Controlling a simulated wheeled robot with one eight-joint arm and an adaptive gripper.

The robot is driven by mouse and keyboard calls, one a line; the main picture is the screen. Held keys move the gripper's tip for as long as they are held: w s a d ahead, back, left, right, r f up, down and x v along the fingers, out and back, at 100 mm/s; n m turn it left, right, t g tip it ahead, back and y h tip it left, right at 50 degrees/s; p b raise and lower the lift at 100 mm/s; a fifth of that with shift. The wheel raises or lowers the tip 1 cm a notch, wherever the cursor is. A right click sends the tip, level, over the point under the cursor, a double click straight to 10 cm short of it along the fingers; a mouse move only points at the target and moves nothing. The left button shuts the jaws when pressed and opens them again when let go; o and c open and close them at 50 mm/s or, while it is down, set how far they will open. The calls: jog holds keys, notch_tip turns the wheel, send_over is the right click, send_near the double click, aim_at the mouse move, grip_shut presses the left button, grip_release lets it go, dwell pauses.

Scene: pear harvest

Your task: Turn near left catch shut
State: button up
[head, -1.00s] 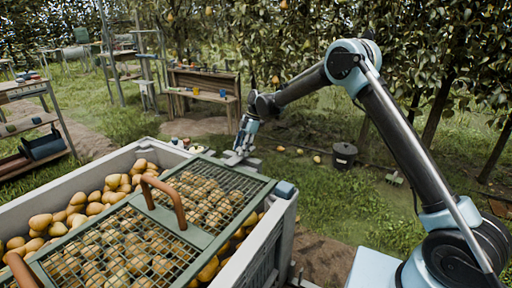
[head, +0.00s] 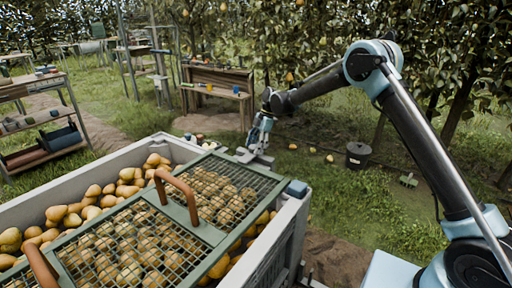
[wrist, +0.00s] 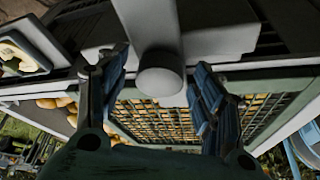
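A grey bin holds pears under a green-framed mesh lid (head: 190,228) with two orange-brown handles. At the lid's far edge, a pale grey catch (head: 250,159) sits on the bin rim. My gripper (head: 262,146) is right over it, pointing down. In the wrist view, the catch's round knob (wrist: 160,76) stands between my two dark blue fingers (wrist: 160,90). The fingers are apart, with a gap visible on each side of the knob, so the gripper looks open. The knob's bar runs up and away from it. Which way the catch is turned is hard to tell.
A blue block (head: 297,188) sits at the lid's right corner. Loose pears (head: 60,213) fill the bin's open left side. A wooden bench (head: 215,92), a shelf rack (head: 40,122) and a dark bucket (head: 358,154) stand beyond on grass.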

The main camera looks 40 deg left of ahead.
jog(key=v, duration=1.2)
jog(key=shift+w+d, duration=0.1)
